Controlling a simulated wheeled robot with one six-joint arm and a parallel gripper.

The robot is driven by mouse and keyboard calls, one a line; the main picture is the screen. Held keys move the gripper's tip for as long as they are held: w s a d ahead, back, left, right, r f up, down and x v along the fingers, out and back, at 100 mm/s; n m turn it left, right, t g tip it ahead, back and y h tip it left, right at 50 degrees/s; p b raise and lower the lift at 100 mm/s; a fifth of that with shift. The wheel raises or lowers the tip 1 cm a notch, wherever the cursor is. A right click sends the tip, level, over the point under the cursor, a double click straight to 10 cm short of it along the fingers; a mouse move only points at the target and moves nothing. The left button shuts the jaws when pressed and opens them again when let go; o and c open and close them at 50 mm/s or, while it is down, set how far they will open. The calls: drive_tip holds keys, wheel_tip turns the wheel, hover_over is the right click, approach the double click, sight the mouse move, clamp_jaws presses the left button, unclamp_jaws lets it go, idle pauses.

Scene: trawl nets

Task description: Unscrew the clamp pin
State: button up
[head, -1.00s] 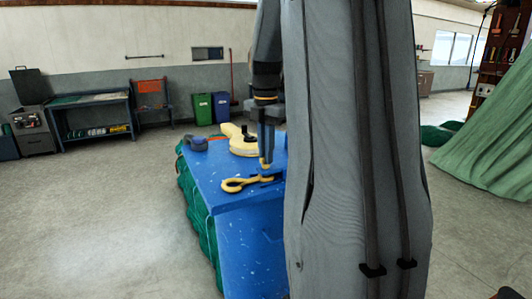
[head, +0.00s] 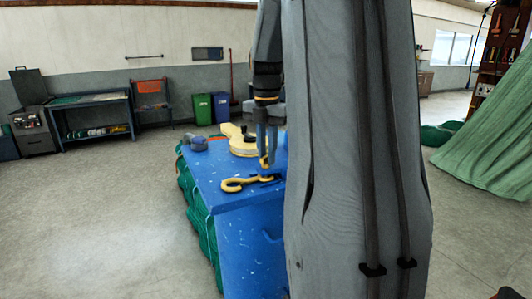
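A yellow metal fitting (head: 240,184) with a ring-shaped left end lies near the front edge of a blue bin's top. A small upright yellow part (head: 265,163) stands at its right end; it may be the clamp pin, but it is too small to be sure. My gripper (head: 265,158) points straight down at this upright part, with its fingertips at or around it. I cannot tell whether the fingers are closed on it. My own grey arm hides the right side of the bin top.
The blue bin (head: 240,255) has green netting (head: 190,195) along its left side. A larger yellow object (head: 240,142) and a grey-blue roll (head: 195,142) lie on its top, behind the fitting. Floor to the left is clear. A green net (head: 490,150) hangs at right.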

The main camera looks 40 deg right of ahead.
sight(266, 156)
drive_tip(key=shift+w+a+f, duration=0.1)
drive_tip(key=shift+w, duration=0.15)
drive_tip(key=shift+r, duration=0.35)
drive_tip(key=shift+r+b, duration=1.4)
drive_tip(key=shift+r, duration=2.2)
